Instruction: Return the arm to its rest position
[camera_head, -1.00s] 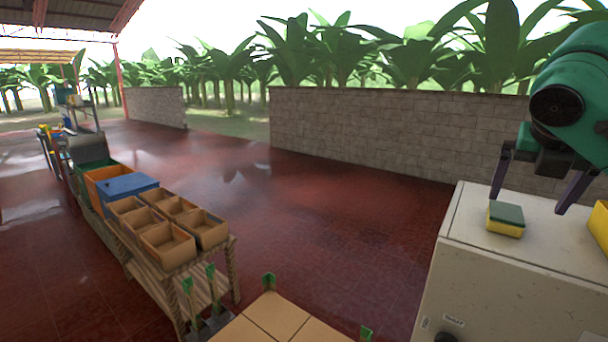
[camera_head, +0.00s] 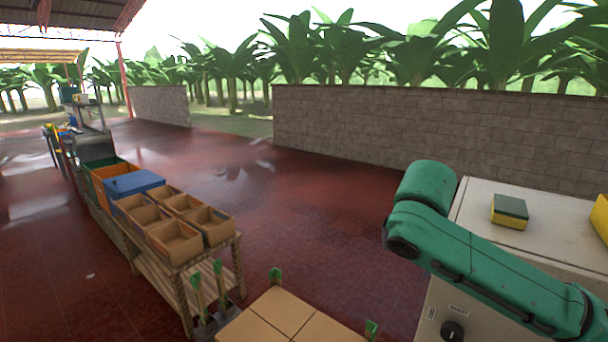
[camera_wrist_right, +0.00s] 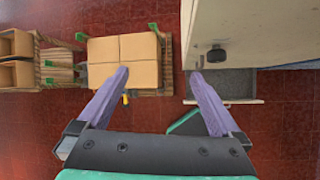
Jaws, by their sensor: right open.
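My right arm (camera_head: 480,262) shows as folded green links in front of the white cabinet in the head view. Its gripper is out of sight there. In the right wrist view my right gripper (camera_wrist_right: 159,76) is open, its two purple fingers wide apart with nothing between them. It points down over the red floor, between the cardboard boxes and the cabinet. My left gripper is in neither view.
A green and yellow sponge (camera_head: 510,211) and a yellow container (camera_head: 600,217) sit on the white cabinet (camera_head: 478,212). A drawer (camera_wrist_right: 228,84) stands open below its knob. Cardboard boxes (camera_wrist_right: 124,60) lie to the left. A wooden rack (camera_head: 152,268) holds crates.

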